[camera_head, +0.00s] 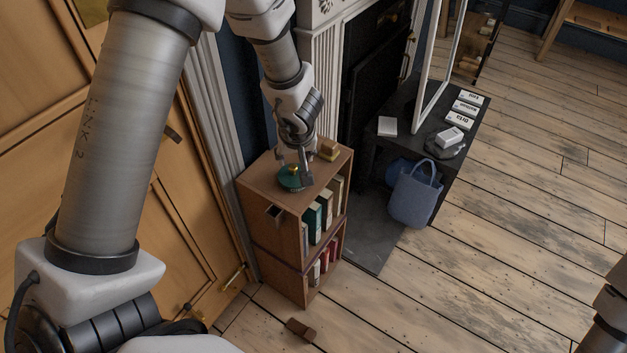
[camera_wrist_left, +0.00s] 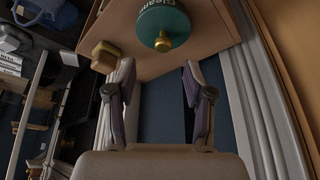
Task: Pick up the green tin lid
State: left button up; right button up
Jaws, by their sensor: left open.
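The green tin lid (camera_head: 290,183) lies on top of the small wooden bookcase in the head view, partly hidden behind my left gripper. In the left wrist view the green tin lid (camera_wrist_left: 152,16) shows as a round green disc with pale lettering and a brass knob, cut off by the top edge. My left gripper (camera_head: 296,172) is just over the lid in the head view. In the wrist view the left gripper (camera_wrist_left: 160,70) has its fingers apart with nothing between them, and the lid lies beyond the tips. My right gripper is not seen.
The bookcase (camera_head: 254,186) holds several books below its top. A yellowish block (camera_head: 328,149) sits near the lid, also in the wrist view (camera_wrist_left: 105,57). A dark table (camera_head: 401,100) and blue bag (camera_head: 413,194) stand to the right. A brown object (camera_head: 300,329) lies on the floor.

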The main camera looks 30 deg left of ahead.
aim_at(293, 166)
pick_arm(q)
jog(key=shift+a+f, duration=0.2)
jog(key=shift+f, duration=0.35)
jog(key=b+x, duration=0.4)
jog(key=x, duration=0.2)
jog(key=shift+w+a+f, duration=0.1)
jog(key=shift+a+f, duration=0.05)
jog(key=shift+a, duration=0.1)
jog(key=shift+c, duration=1)
grip_shut()
